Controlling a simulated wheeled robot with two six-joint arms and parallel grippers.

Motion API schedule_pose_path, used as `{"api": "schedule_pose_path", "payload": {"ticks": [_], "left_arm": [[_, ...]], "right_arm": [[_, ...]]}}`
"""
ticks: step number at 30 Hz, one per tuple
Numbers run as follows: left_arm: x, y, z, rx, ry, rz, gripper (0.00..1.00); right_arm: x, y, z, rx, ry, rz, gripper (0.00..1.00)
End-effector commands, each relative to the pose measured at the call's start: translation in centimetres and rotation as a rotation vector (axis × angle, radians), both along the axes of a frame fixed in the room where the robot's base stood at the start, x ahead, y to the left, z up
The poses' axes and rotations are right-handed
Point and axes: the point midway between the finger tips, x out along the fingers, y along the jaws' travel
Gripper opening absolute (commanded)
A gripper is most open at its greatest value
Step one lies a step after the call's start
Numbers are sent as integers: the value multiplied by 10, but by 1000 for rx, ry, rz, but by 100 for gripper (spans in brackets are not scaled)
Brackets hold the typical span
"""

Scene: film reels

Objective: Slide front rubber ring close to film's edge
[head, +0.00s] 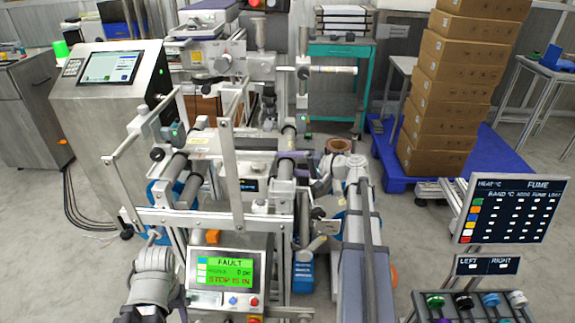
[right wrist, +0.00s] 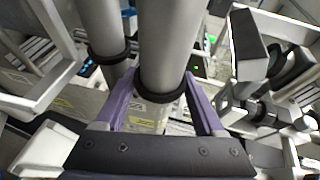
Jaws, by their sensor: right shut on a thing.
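In the right wrist view two thick grey rollers stand side by side. The front rubber ring (right wrist: 163,95) is a black band around the nearer roller (right wrist: 168,40). A second black ring (right wrist: 108,55) sits around the roller (right wrist: 98,22) to its left. My right gripper (right wrist: 161,80) has its purple fingers on either side of the nearer roller and is shut on the front ring. In the head view my grey left arm is at the lower left; its jaws cannot be made out. The film's edge cannot be made out clearly.
A steel cabinet with a screen (head: 108,67) stands at the left. Stacked cartons (head: 445,90) on a blue pallet stand at the right. Metal brackets and rollers crowd the right gripper.

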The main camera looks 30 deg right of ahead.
Motion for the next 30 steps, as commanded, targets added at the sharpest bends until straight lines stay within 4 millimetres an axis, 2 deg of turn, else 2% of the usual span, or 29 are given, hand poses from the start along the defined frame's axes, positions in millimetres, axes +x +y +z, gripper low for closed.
{"api": "schedule_pose_path", "payload": {"ticks": [1, 7, 8, 15, 23, 26, 30], "left_arm": [[0, 0, 0, 0, 0, 0, 50], [0, 0, 0, 0, 0, 0, 50], [0, 0, 0, 0, 0, 0, 50], [0, 0, 0, 0, 0, 0, 50], [0, 0, 1, 0, 0, 0, 50], [0, 0, 3, 0, 0, 0, 50], [0, 0, 9, 0, 0, 0, 50]], "right_arm": [[6, -4, 0, -1, -1, 0, 0], [4, -3, 0, -1, -1, 0, 0], [4, -3, 0, -1, -1, -1, 72], [4, -3, 0, -1, -1, 0, 99], [4, -3, 1, 0, -1, -1, 100], [-3, -8, 3, 0, 0, -2, 100], [-21, -21, 9, 0, -1, -3, 100]]}}
